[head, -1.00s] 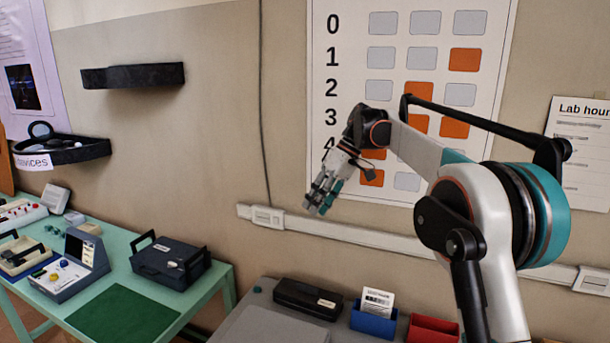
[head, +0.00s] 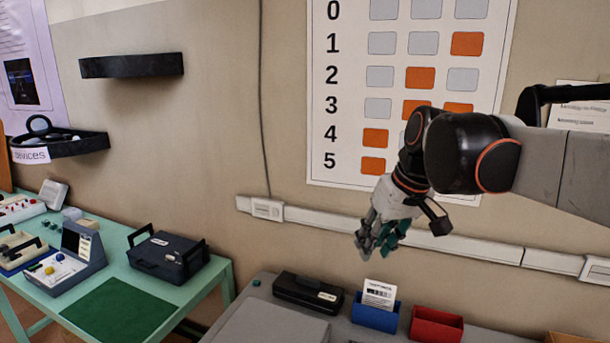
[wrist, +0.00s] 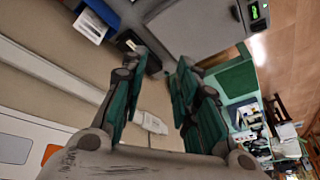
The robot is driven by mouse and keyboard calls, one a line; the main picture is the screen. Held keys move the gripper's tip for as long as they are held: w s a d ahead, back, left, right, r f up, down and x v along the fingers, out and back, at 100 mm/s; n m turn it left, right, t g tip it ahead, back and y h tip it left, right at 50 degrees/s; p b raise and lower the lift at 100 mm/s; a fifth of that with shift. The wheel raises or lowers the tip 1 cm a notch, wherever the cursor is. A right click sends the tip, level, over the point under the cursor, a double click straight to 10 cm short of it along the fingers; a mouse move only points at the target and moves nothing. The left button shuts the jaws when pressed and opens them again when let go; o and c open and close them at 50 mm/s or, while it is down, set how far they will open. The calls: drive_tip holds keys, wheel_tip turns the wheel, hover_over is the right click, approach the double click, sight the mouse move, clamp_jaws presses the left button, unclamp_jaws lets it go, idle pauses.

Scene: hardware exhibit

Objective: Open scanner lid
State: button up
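A flat grey case that looks like the scanner (head: 268,326) lies on the grey desk at the bottom of the head view, cut off by the frame edge. Its lid appears shut. A large grey panel, likely the same scanner, shows at the top of the wrist view (wrist: 192,26), near a small lit green display (wrist: 258,11). My gripper (head: 375,252) hangs in the air above the desk, pointing down, up and to the right of the scanner. In the wrist view my gripper (wrist: 162,66) has its fingers apart with nothing between them. It touches nothing.
A black labelled box (head: 308,293), a blue bin (head: 376,313) with a white card and a red bin (head: 435,325) stand along the desk's back. A wall trunking (head: 340,225) runs behind. A green table (head: 205,290) with devices stands left.

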drive_tip(key=s+d+f+m+t+h+b, duration=0.1)
drive_tip(key=s+d+f, duration=0.2)
drive_tip(key=s+f, duration=0.4)
drive_tip(key=s+d+f+m+t+h+b, duration=0.1)
drive_tip(key=s+d+f+m+t+b, duration=0.1)
drive_tip(key=s+f, duration=0.6)
drive_tip(key=s+d, duration=0.1)
drive_tip(key=s, duration=0.1)
drive_tip(key=shift+s+d+f+m+t+h, duration=0.2)
drive_tip(key=shift+s+f+m+t+h, duration=0.1)
drive_tip(key=shift+s, duration=0.1)
drive_tip(key=shift+a, duration=0.1)
